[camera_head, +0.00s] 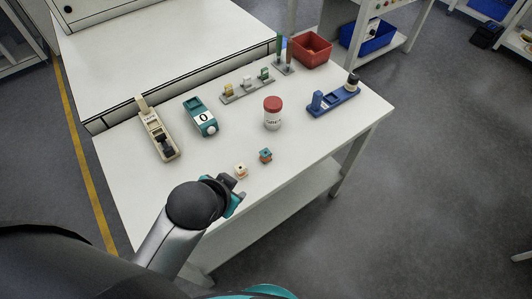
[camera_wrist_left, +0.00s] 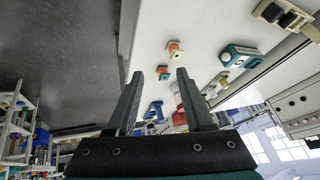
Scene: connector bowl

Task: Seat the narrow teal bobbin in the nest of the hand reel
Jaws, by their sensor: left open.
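A small bobbin with teal on it and orange-brown ends (camera_head: 265,155) stands on the white table near its front edge. In the left wrist view it shows between the fingertips (camera_wrist_left: 163,73), beyond them. A cream-and-orange bobbin (camera_head: 241,170) stands just left of it, also in the wrist view (camera_wrist_left: 175,48). My left gripper (camera_head: 238,191) is open and empty, at the front table edge beside the cream bobbin, and in the wrist view (camera_wrist_left: 160,73). I cannot tell for certain which device is the hand reel: a blue base with a dark knob (camera_head: 333,101) or a beige device (camera_head: 157,133).
A red-lidded white jar (camera_head: 273,113) stands mid-table. Behind are a teal device marked 0 (camera_head: 200,117), a grey rack of small blocks (camera_head: 247,88), a holder with upright rods (camera_head: 283,67) and a red bin (camera_head: 310,50). Table around the bobbins is clear.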

